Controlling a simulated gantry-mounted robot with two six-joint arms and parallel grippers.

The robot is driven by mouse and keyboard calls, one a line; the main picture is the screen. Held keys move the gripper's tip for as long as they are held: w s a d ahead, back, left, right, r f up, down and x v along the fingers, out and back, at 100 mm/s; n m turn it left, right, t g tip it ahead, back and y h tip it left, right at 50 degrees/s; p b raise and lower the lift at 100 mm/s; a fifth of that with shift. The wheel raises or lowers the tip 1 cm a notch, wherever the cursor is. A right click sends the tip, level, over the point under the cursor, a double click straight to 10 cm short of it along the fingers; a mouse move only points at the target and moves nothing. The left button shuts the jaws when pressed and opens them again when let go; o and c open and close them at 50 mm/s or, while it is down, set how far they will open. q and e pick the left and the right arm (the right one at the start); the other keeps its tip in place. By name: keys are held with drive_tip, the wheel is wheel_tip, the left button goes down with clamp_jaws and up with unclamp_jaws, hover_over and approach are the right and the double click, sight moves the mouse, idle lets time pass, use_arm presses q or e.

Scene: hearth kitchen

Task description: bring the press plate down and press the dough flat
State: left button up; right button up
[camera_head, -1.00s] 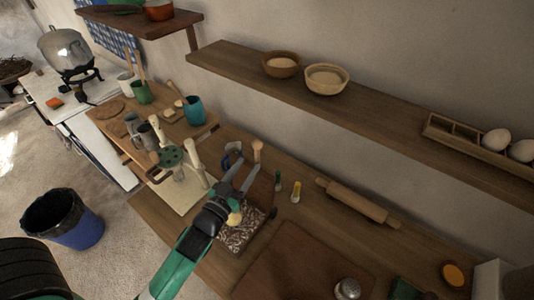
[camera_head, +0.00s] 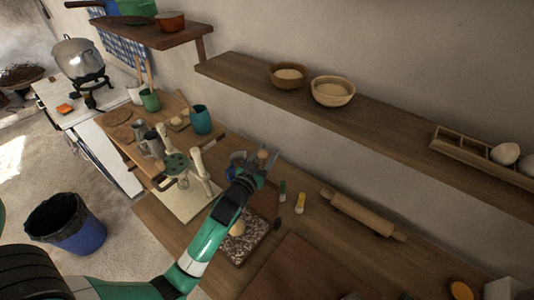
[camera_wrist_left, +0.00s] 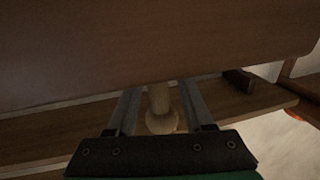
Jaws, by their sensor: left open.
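My left gripper (camera_head: 260,168) is open, with its fingertips by a pale wooden knob or handle (camera_head: 263,154). In the left wrist view this knob (camera_wrist_left: 160,122) stands between the two open fingers, apparently ungripped. A pale yellowish lump that looks like the dough (camera_head: 237,229) sits on a speckled slab (camera_head: 262,226), partly hidden by my left arm. A green disc (camera_head: 176,164) with pale upright posts stands over a cream board (camera_head: 180,205); I cannot tell whether this disc is the press plate. My right gripper is out of view.
A wall shelf (camera_head: 400,123) with bowls (camera_head: 332,91) runs above the counter. Mugs (camera_head: 201,120) stand at left. A blue bin (camera_head: 66,224) is on the floor.

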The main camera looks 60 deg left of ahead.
use_arm(q)
clamp_jaws()
drive_tip(key=shift+r, duration=0.15)
idle(1.3)
